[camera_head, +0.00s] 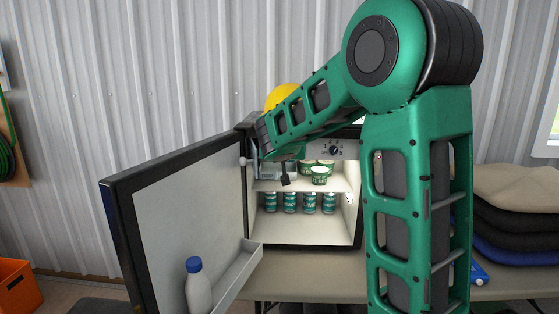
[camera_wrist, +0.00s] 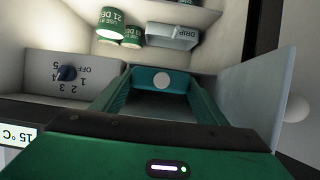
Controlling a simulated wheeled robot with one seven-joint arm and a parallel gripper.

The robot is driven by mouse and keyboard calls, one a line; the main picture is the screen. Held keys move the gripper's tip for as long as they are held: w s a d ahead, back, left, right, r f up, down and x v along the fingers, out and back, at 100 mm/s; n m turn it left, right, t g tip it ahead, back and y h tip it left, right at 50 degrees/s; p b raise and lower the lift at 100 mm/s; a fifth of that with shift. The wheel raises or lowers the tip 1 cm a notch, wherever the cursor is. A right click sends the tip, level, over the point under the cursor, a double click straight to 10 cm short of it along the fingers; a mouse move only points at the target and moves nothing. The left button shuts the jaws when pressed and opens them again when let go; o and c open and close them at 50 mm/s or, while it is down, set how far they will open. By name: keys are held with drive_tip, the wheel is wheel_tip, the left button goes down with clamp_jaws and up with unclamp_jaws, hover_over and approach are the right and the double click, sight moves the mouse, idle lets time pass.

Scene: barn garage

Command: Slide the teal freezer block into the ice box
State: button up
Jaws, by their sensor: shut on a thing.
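The teal freezer block (camera_wrist: 146,76), with a white disc on it, is between the fingers of my gripper (camera_wrist: 160,88), which is shut on it. The block points into the upper part of the open fridge. The ice box is mostly hidden behind my gripper and the block. A pale flap (camera_wrist: 248,88), apparently its door, stands open beside the right finger in the wrist view and also shows in the head view (camera_head: 252,158). I cannot tell whether the block is inside the opening. In the head view my forearm hides the block.
The fridge control panel (camera_wrist: 66,82) with a dial is close to my left finger in the wrist view. A drip tray (camera_wrist: 172,36) and tubs (camera_head: 320,171) sit on the shelf. Cans (camera_head: 290,203) stand below. The fridge door (camera_head: 185,215) is open to the left.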

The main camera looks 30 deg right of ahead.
drive_tip(key=shift+w+d+f, duration=0.1)
drive_tip(key=shift+w+d, duration=0.6)
drive_tip(key=shift+w, duration=0.35)
drive_tip(key=shift+w+d+f, duration=0.15)
drive_tip(key=shift+w+d, duration=0.6)
drive_tip(key=shift+w, duration=0.25)
drive_tip(key=shift+w+d+f, duration=0.1)
drive_tip(key=shift+w+d, duration=0.6)
drive_tip(key=shift+w, duration=0.35)
drive_tip(key=shift+w, duration=0.1)
drive_tip(key=o, duration=1.6)
drive_tip(key=shift+f, duration=0.15)
drive_tip(key=shift+s, duration=0.2)
drive_tip(key=v, duration=1)
drive_tip(key=shift+a+r, duration=0.2)
drive_tip(key=shift+a, duration=0.1)
